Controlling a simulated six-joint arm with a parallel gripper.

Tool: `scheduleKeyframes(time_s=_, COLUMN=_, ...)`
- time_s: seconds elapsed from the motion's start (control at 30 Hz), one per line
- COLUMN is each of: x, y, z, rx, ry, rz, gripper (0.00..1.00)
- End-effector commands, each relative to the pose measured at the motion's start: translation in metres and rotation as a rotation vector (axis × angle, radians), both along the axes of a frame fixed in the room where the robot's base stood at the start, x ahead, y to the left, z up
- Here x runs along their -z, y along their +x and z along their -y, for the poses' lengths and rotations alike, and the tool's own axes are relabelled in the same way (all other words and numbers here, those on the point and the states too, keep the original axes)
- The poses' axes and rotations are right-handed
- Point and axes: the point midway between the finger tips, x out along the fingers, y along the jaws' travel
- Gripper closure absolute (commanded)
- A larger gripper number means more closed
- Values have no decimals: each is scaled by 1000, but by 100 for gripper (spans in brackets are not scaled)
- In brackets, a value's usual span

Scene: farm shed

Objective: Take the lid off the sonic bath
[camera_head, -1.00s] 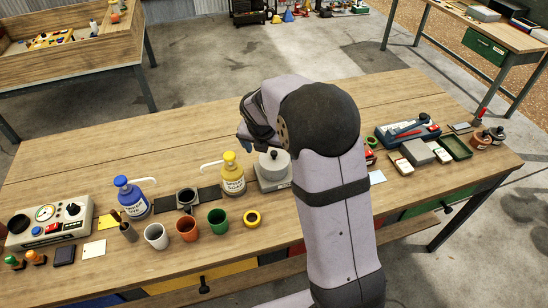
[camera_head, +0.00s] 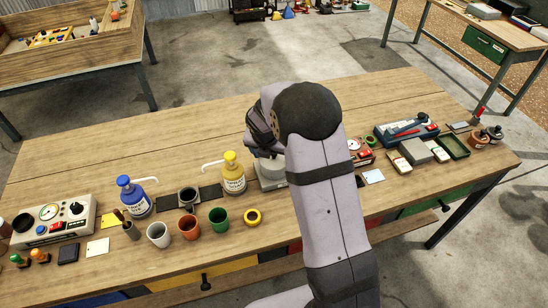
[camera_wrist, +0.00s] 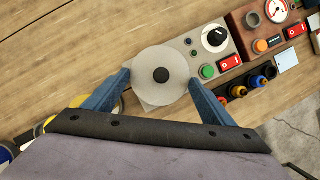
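The sonic bath is a pale grey box (camera_head: 271,180) partly hidden behind my arm in the head view. In the head view the gripper (camera_head: 263,146) hides the lid.
A yellow pump bottle (camera_head: 233,179) stands just left of the bath, with a blue one (camera_head: 134,200) further left. A red device with a gauge (camera_wrist: 270,20) stands beyond the bath's panel. The table behind is clear.

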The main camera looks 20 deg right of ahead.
Motion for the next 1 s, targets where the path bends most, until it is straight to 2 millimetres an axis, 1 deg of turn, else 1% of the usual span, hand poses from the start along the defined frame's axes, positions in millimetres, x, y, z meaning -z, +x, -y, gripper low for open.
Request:
scheduleKeyframes(time_s=0.3, x=-1, y=0, z=0, rx=0, ry=0, rz=0, gripper=44)
scheduleKeyframes(time_s=0.47, x=-12, y=1, z=0, rx=0, ry=-1, rz=3, gripper=44)
scheduleKeyframes(time_s=0.57, x=-25, y=1, z=0, rx=0, ry=0, rz=5, gripper=44)
scheduleKeyframes(time_s=0.8, x=-65, y=1, z=0, rx=0, ry=-1, rz=5, gripper=44)
scheduleKeyframes(time_s=0.9, x=-80, y=1, z=0, rx=-1, ry=0, rz=5, gripper=44)
scheduleKeyframes(time_s=1.0, x=-90, y=1, z=0, rx=1, ry=0, rz=2, gripper=44)
